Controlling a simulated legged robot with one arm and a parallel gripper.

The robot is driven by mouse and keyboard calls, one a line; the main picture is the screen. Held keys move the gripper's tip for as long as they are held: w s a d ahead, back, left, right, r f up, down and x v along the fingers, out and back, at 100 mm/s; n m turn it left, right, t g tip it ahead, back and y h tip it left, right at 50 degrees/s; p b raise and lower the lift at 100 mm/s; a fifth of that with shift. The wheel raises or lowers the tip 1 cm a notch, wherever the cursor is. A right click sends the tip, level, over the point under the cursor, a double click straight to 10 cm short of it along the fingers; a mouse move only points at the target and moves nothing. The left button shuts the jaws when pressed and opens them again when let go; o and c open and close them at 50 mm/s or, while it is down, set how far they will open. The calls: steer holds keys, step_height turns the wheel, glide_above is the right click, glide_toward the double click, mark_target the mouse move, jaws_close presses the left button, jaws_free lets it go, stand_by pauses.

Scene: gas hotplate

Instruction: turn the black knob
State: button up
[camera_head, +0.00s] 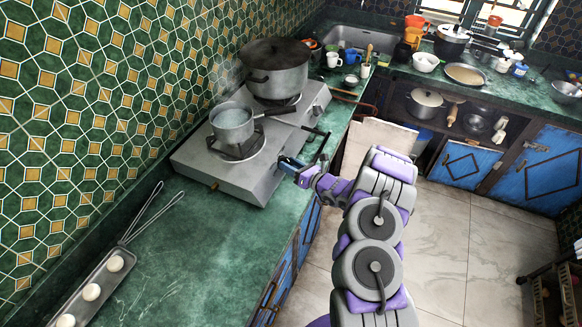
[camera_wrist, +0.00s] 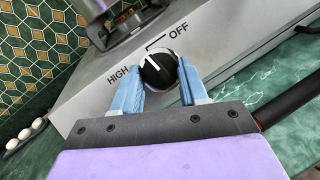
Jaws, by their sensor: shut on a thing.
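The black knob (camera_wrist: 157,71) is on the sloping front panel of the gas hotplate (camera_head: 230,178), with a white pointer line and the words HIGH and OFF beside it in the wrist view.
A tray with several white round pieces (camera_head: 92,292) lies on the green counter (camera_head: 165,262) at left.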

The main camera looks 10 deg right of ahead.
steer(key=shift+r+m+h+b, duration=0.15)
steer(key=shift+m+h+b, duration=0.4)
steer(key=shift+m, duration=0.65)
steer(key=o, duration=1)
steer(key=shift+w, duration=0.1)
steer(key=shift+o, duration=0.2)
steer(key=shift+d, duration=0.1)
steer(key=p+v, duration=0.2)
steer(key=v, duration=1.5)
steer(key=shift+s+f+p, duration=0.25)
steer(key=shift+s+p, duration=0.05)
steer(key=shift+p, duration=0.05)
